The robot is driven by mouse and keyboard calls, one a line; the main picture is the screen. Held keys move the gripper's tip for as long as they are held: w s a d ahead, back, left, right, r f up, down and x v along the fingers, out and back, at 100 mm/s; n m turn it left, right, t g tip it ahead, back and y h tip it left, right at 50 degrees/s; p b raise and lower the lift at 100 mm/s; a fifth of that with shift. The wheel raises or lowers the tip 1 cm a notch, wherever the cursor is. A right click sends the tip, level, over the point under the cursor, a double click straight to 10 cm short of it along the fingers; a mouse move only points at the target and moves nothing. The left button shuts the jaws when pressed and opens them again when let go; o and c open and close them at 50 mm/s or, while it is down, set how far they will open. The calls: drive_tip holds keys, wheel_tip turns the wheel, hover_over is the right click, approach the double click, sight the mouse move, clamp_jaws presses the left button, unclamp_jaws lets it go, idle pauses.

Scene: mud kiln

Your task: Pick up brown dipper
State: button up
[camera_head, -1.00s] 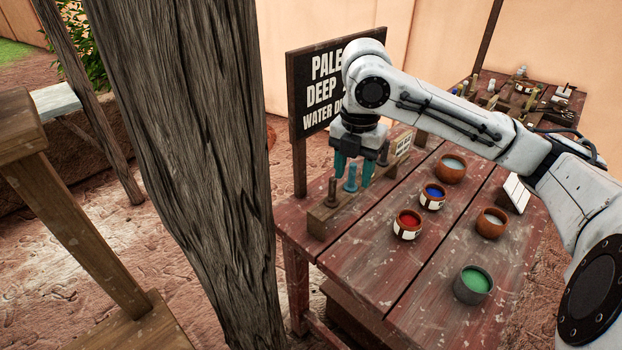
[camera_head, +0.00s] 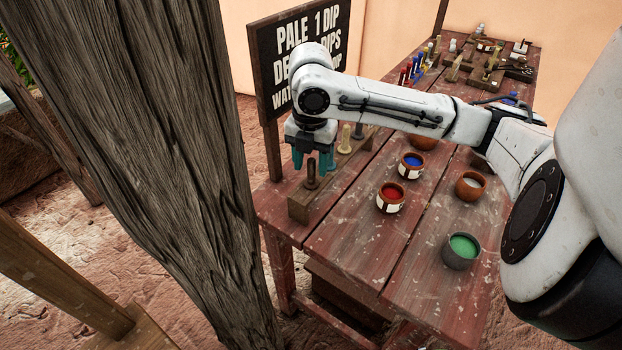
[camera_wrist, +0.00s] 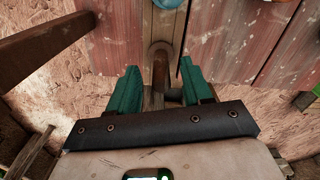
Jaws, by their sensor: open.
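The brown dipper (camera_head: 311,178) stands upright at the near end of a wooden rack (camera_head: 300,207) on the table. My gripper (camera_head: 313,163) is open and points down just above and around the dipper's top. In the wrist view the brown dipper (camera_wrist: 160,62) shows between the two teal fingers of my gripper (camera_wrist: 160,72), with a gap on both sides. Its lower part is partly hidden by the gripper body there.
A blue dipper (camera_head: 331,160) and a tan dipper (camera_head: 346,138) stand farther along the rack. Bowls of red paint (camera_head: 390,196), blue paint (camera_head: 411,165) and green paint (camera_head: 460,250) stand to the right. A thick wooden post (camera_head: 190,170) rises at left.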

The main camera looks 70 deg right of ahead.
sight(312, 183)
drive_tip(key=shift+s+f, duration=0.1)
drive_tip(key=shift+f, duration=1.7)
clamp_jaws()
